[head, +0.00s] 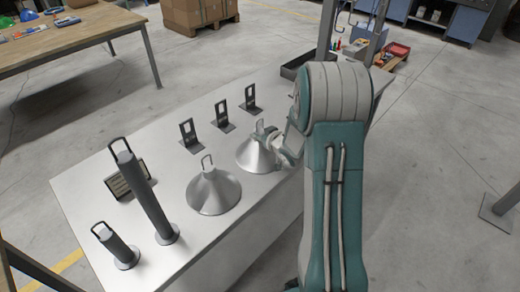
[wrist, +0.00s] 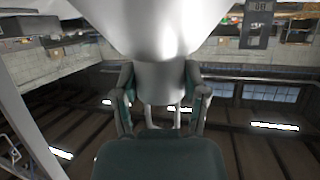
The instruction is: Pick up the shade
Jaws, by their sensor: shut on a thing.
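A silver cone-shaped shade (head: 257,155) with a wire loop on top is at the right part of the white table (head: 110,205). My gripper (head: 274,140) reaches it from the right, near its narrow top. In the wrist view the shade (wrist: 160,30) fills the upper middle, and its narrow neck sits between the two fingers of my gripper (wrist: 158,95), which are shut on it. I cannot tell whether its rim touches the table. A second similar shade (head: 213,190) stands to the left, apart from my gripper.
Several dark upright brackets (head: 222,117) stand behind the shades. A tall grey cylinder (head: 145,195) and a short one (head: 115,245) stand at the left, beside a slotted dark block (head: 128,178). A dark tray (head: 295,68) lies at the table's far end.

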